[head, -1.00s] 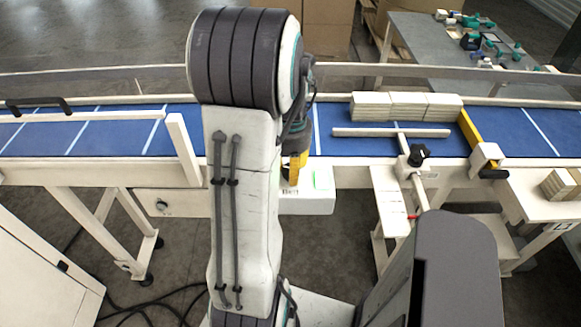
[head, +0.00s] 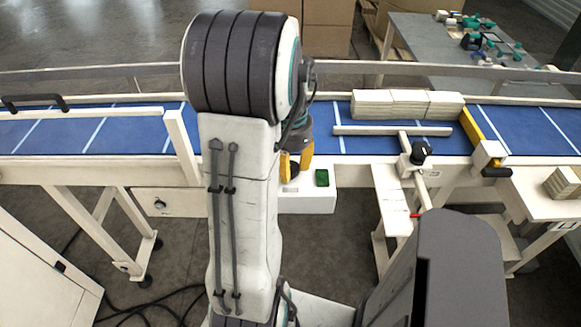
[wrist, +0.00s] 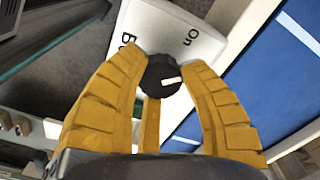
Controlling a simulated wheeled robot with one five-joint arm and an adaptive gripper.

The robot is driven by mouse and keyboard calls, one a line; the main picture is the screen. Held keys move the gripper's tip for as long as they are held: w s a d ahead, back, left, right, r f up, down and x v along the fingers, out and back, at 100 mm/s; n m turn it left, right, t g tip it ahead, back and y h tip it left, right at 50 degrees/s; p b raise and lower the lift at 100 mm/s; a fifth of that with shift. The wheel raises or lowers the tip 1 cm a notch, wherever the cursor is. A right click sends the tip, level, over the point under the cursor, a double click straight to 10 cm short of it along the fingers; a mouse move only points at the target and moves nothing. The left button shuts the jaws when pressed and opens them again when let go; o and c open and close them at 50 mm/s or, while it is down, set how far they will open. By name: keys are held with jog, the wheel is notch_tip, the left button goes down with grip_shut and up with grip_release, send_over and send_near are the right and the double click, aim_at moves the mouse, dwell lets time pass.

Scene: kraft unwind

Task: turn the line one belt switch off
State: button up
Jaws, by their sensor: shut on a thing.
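The line one belt switch is a black round knob (wrist: 162,76) with a white mark, on a white box (head: 310,200) at the front of the conveyor. In the wrist view the mark lies on the knob's lower right side, while the word "On" is printed on the box to the upper right. Another word starting with "B" is partly hidden. My gripper (wrist: 165,72) has its yellow fingers closed around the knob. A dark green square lamp (head: 321,178) sits on the box.
The blue conveyor belt (head: 370,145) runs behind the box. Stacked pale cartons (head: 405,104) lie on it at the right, near a yellow bar (head: 473,128). A grey table (head: 430,45) with small parts stands behind. Black cables (head: 150,305) lie on the floor.

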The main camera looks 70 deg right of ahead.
aim_at(291, 166)
jog(key=m+b, duration=0.1)
jog(key=m, duration=0.3)
jog(key=shift+a+f+m, duration=0.1)
jog(key=shift+f+m, duration=0.05)
jog(key=shift+m, duration=2.05)
jog(key=o, duration=1.2)
jog(key=shift+r, duration=0.25)
notch_tip(291, 166, up, 12)
jog(key=shift+f, duration=0.15)
